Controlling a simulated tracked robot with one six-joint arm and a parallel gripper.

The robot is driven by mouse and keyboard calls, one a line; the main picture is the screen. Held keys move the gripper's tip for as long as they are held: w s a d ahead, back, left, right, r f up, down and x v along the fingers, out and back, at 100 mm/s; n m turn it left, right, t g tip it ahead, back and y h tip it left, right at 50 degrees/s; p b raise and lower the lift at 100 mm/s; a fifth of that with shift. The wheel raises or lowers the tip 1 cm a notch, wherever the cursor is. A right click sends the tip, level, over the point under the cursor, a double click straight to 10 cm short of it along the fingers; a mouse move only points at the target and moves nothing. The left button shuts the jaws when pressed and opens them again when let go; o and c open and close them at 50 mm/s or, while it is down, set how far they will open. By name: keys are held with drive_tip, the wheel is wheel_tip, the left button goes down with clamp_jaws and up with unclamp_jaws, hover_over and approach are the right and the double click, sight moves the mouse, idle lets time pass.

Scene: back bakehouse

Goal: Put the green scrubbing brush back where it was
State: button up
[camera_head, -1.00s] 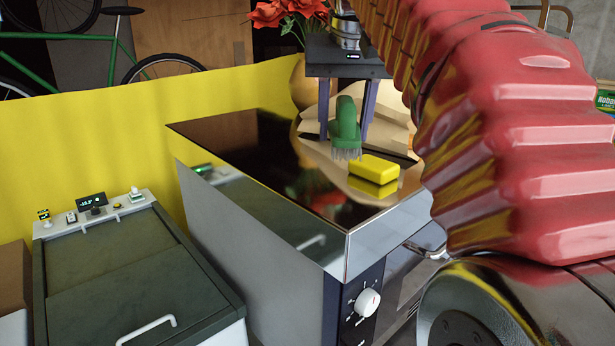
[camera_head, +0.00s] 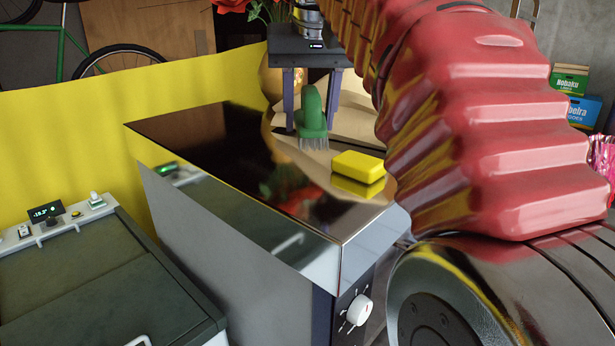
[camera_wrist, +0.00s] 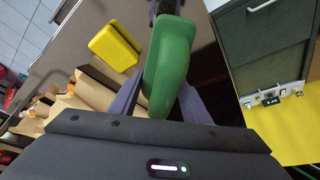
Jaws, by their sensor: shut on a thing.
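The green scrubbing brush (camera_head: 313,118) is held between the two purple-blue fingers of my gripper (camera_head: 310,105), with its grey bristles pointing down. It is over the shiny dark top of a steel oven (camera_head: 225,150), behind and left of a yellow sponge block (camera_head: 358,166). I cannot tell whether the bristles touch the top. In the wrist view the green brush (camera_wrist: 172,66) fills the space between the fingers and hides most of its bristles; the yellow sponge (camera_wrist: 114,48) lies apart to the left.
A grey-green lidded unit (camera_head: 95,280) with a small display stands at the left. A yellow partition (camera_head: 120,115) runs behind. Red flowers (camera_head: 262,10) are behind my gripper. The oven top left of the brush is clear. Stacked boxes (camera_head: 570,95) are at the far right.

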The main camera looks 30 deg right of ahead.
sight(315, 93)
drive_tip(key=shift+f, duration=2.55)
drive_tip(key=shift+f, duration=2.1)
drive_tip(key=shift+f, duration=0.1)
drive_tip(key=o, duration=1.4)
drive_tip(key=v, duration=1.2)
drive_tip(key=shift+s, duration=0.1)
